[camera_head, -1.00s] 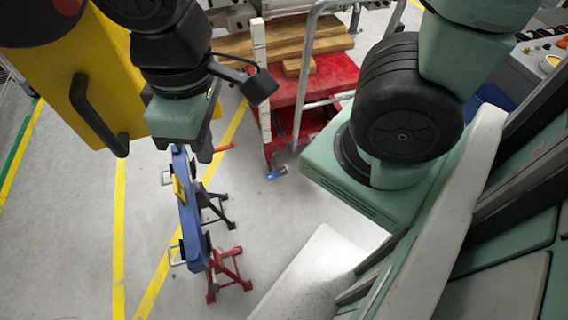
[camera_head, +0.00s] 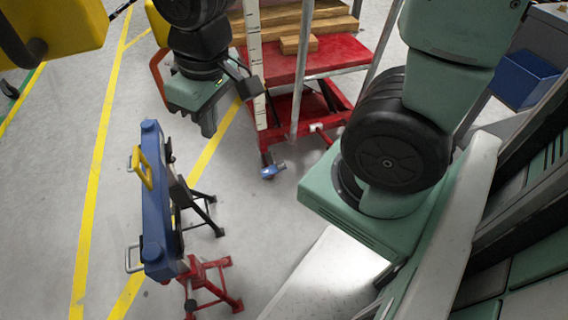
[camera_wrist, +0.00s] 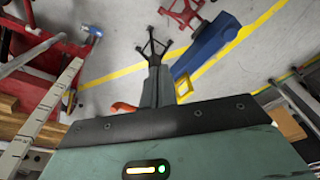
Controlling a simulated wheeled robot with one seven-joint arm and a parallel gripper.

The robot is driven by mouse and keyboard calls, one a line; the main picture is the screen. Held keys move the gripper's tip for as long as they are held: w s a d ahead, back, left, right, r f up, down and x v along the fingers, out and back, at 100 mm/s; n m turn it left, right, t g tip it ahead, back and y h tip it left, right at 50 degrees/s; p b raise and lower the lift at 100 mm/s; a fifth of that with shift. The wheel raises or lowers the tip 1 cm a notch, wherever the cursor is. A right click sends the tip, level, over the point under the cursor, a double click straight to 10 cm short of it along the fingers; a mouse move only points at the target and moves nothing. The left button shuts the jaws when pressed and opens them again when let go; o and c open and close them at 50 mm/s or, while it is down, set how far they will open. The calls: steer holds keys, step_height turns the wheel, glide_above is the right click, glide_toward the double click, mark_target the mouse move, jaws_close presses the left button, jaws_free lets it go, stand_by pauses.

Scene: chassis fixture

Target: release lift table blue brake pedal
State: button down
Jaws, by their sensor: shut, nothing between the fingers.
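The red lift table (camera_head: 330,57) carries wooden planks (camera_head: 335,18) at the top of the head view. Its small blue brake pedal (camera_head: 272,172) sits low by the floor at its near corner. The pedal also shows at the upper left of the wrist view (camera_wrist: 92,32). My gripper (camera_head: 207,128) hangs left of the pedal in the head view, pointing down, apart from it and empty.
A blue beam (camera_head: 155,205) on red and black stands (camera_head: 210,285) stands at lower left. A white measuring post (camera_head: 255,60) and a metal rail (camera_head: 302,70) rise at the lift table. A yellow body (camera_head: 60,30) is at upper left. Floor between the beam and pedal is clear.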

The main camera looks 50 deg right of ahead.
steer(key=w+d+f+m+b, duration=0.1)
steer(key=d+f+b, duration=0.2)
steer(key=f+b, duration=0.4)
steer(key=w+d+f+m+t+b, duration=0.1)
steer(key=w+d+f+b, duration=0.1)
steer(key=d+f+b, duration=0.35)
steer(key=w+d+f+m+b, duration=0.1)
steer(key=f+b, duration=0.6)
steer(key=f, duration=0.3)
steer(key=m+h+b, duration=0.3)
steer(key=m+b, duration=0.2)
steer(key=m, duration=0.2)
glide_above(282, 165)
steer(key=f, duration=2.8)
steer(key=shift+s+a, duration=0.1)
steer(key=shift+s, duration=0.1)
steer(key=shift+f+b, duration=1.3)
steer(key=shift+f, duration=0.9)
step_height(282, 165, up, 7)
steer(key=p, duration=0.7)
steer(key=shift+r, duration=0.2)
steer(key=shift+f, duration=0.15)
